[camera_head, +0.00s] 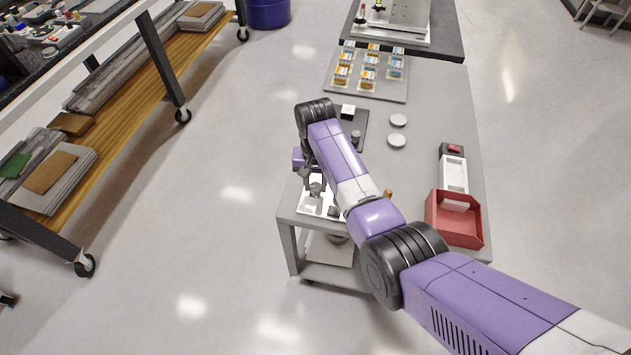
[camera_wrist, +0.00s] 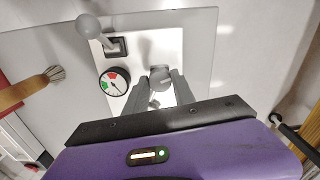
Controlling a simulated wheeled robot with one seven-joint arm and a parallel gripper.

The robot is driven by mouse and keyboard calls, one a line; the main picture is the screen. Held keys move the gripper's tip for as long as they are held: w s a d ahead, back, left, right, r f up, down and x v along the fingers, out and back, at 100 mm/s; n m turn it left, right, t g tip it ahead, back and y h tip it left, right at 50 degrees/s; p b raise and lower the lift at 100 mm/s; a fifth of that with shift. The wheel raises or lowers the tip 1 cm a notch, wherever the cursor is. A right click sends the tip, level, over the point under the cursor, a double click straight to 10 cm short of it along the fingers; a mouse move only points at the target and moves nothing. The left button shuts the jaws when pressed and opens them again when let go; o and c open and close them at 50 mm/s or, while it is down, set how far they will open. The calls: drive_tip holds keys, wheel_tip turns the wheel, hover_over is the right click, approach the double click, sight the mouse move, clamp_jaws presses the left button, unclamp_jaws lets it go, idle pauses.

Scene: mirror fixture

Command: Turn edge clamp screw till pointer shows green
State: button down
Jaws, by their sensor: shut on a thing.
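The mirror fixture's white plate (camera_head: 309,207) lies at the near left corner of the grey cart top, partly hidden by my arm. In the wrist view a round dial (camera_wrist: 115,82) with red, green and white areas sits left of my fingers. Its thin dark pointer is too small to read surely, but does not clearly lie on the green. My gripper (camera_wrist: 160,92) is shut on the grey round screw head (camera_wrist: 160,75), with one finger on each side. My gripper (camera_head: 315,180) also shows above the plate in the head view, where the screw is hard to make out.
A ball-topped lever (camera_wrist: 88,27) in a black square base stands close to the dial. A wooden-handled brush (camera_wrist: 30,88) lies to the left. A red bin (camera_head: 455,220) stands at the cart's right side, and a tray of small packets (camera_head: 367,78) lies farther back.

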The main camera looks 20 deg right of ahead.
sight(316, 186)
drive_tip(key=shift+r+m, duration=0.1)
drive_tip(key=shift+m, duration=1)
drive_tip(key=c, duration=1.1)
unclamp_jaws()
drive_tip(key=shift+o, duration=0.2)
drive_tip(key=shift+r, duration=3.85)
